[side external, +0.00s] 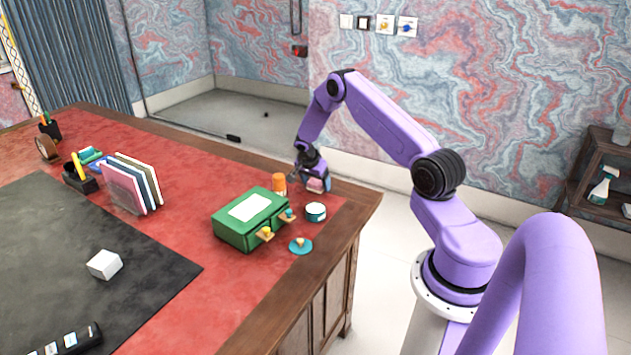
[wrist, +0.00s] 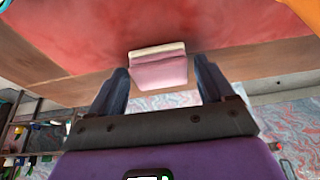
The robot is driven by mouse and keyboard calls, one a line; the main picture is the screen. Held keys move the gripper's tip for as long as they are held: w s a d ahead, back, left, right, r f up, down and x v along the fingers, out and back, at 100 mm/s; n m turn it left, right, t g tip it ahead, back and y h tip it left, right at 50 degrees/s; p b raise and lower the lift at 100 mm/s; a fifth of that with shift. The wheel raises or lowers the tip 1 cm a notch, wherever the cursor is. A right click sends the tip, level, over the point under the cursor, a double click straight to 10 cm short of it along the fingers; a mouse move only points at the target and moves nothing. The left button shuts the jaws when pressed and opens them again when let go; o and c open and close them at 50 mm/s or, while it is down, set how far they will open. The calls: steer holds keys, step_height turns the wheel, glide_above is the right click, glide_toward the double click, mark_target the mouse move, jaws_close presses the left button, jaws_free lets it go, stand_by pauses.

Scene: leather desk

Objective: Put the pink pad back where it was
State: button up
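The pink pad (side external: 315,186) is a small pink block at the far right end of the red desk top, near its wooden edge. In the wrist view the pink pad (wrist: 158,70) shows a pink face with a cream strip along its upper edge. My gripper (side external: 318,183) is low at the desk and points down around the pad. In the wrist view my gripper's fingers (wrist: 162,80) stand apart on either side of the pad, with a visible gap at each side. Whether the pad touches the desk is hard to tell.
An orange bottle (side external: 279,184) stands just left of my gripper, and a teal jar (side external: 316,211) in front of it. Upright notebooks (side external: 130,185) stand left.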

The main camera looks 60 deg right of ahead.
steer(key=shift+r, duration=0.1)
steer(key=v, duration=1.2)
steer(key=s+a+r+n+y, duration=0.1)
steer(key=s+a+r+n, duration=0.3)
steer(key=a, duration=0.6)
steer(key=s+a+r+n+t+y, duration=0.1)
steer(key=s+a+r+n, duration=0.15)
steer(key=a+n, duration=0.5)
steer(key=s+a+r+n, duration=0.2)
steer(key=a+r+n, duration=0.15)
steer(key=a, duration=0.85)
steer(key=s+a+r+n+y, duration=0.1)
steer(key=s+a+r+n, duration=0.1)
steer(key=s+n, duration=0.5)
steer(key=s+a+r+n+g+y, duration=0.1)
steer(key=s+a+n, duration=0.4)
steer(key=s, duration=1.3)
steer(key=r+n, duration=0.1)
steer(key=n, duration=0.2)
steer(key=shift+n+y, duration=0.3)
steer(key=shift+y, duration=0.1)
